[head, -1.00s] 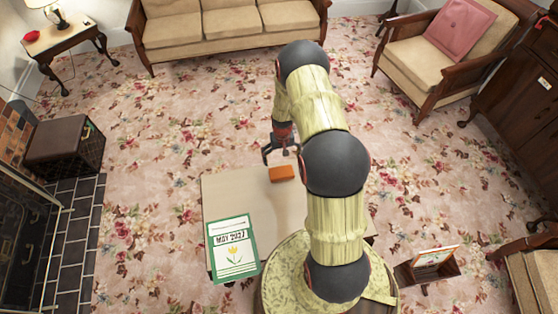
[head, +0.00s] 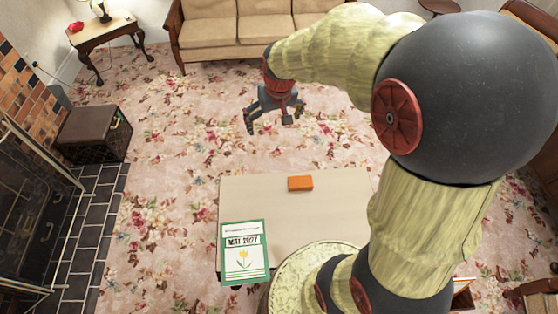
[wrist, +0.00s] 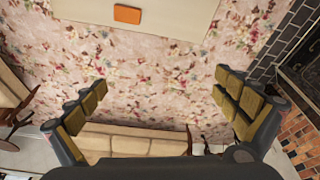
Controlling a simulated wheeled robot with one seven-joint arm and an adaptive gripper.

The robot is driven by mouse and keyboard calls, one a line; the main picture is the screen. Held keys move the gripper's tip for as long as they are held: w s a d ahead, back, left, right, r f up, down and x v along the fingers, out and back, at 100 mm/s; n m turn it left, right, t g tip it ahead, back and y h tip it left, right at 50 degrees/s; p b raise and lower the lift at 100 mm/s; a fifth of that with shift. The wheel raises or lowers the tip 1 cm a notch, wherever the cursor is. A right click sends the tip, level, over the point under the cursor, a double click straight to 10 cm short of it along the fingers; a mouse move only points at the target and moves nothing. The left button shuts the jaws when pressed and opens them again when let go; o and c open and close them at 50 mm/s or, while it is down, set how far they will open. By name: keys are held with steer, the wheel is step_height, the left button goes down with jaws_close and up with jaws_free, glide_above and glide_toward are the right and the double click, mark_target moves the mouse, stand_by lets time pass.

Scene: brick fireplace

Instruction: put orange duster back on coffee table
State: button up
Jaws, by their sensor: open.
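The orange duster (head: 300,183) is a small block lying on the coffee table (head: 335,225), near its far edge. The duster also shows in the wrist view (wrist: 127,14), on the pale table top (wrist: 180,20) at the top of the picture. My gripper (head: 272,124) is open and empty. In the head view it is in the air beyond the table's far edge, clear of the duster. In the wrist view its fingers (wrist: 165,90) are spread wide with only carpet and sofa between them.
A sofa (head: 240,30) stands at the back. A side table (head: 105,35), a dark stool (head: 93,132) and the fireplace are at left. Floral carpet is open around the table.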

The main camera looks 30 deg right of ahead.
steer(key=s+a+r+n+t, duration=0.1)
steer(key=s+a+r, duration=0.4)
steer(key=s, duration=0.5)
steer(key=s+a+r+n+t, duration=0.1)
steer(key=s+a+r, duration=0.4)
steer(key=s, duration=0.5)
steer(key=shift+s+r+y, duration=0.25)
steer(key=shift+r+y, duration=0.05)
steer(key=shift+r, duration=0.7)
